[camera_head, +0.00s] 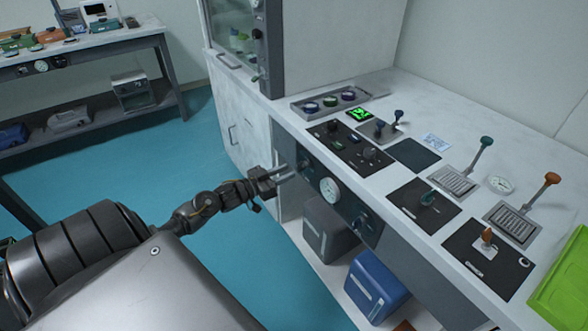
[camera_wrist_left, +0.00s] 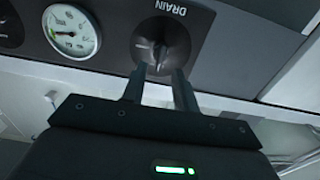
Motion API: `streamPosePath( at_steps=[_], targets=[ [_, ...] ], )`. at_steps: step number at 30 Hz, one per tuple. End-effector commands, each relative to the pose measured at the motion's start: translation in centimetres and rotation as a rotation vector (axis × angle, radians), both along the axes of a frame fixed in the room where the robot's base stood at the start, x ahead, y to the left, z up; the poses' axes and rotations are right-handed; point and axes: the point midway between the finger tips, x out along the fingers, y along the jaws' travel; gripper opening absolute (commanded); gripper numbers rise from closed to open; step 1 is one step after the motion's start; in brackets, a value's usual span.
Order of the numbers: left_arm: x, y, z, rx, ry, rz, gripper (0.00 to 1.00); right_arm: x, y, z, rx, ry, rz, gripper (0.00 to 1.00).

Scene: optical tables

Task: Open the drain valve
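The drain valve is a dark round knob (camera_wrist_left: 160,45) with a raised grip bar, under the word DRAIN on a dark panel in the left wrist view. In the head view the knob (camera_head: 304,163) is small, on the cabinet's front panel left of the gauge. My left gripper (camera_head: 290,173) reaches toward it from the left. In the wrist view the gripper (camera_wrist_left: 159,72) has its two fingers apart, with their tips at the knob's near edge and nothing held. I cannot tell whether they touch the knob. My right gripper is not in view.
A round white gauge (camera_head: 330,190) sits beside the knob, with another knob (camera_head: 362,222) farther right. Control plates and levers with green and orange tips (camera_head: 552,178) stand on the white counter above. A grey bin (camera_head: 328,230) and a blue bin (camera_head: 376,287) sit below the panel.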

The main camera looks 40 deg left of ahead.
Motion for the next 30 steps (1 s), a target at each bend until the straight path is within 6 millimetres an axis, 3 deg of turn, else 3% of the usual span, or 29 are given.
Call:
streamPosePath(
  at_steps=[7, 19, 26, 30],
  targets=[
    [3.3, -1.0, 0.0, 0.001, 0.000, 0.001, 0.29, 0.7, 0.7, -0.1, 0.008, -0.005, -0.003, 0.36],
    [4.0, -1.2, -0.1, 0.002, 0.002, 0.000, 0.29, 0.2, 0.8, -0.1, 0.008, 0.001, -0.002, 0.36],
    [3.9, -1.2, -0.1, 0.001, 0.001, 0.000, 0.01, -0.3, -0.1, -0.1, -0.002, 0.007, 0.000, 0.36],
    [3.9, -1.2, -0.1, 0.001, 0.001, 0.000, 0.00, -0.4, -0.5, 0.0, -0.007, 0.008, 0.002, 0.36]
  ],
)
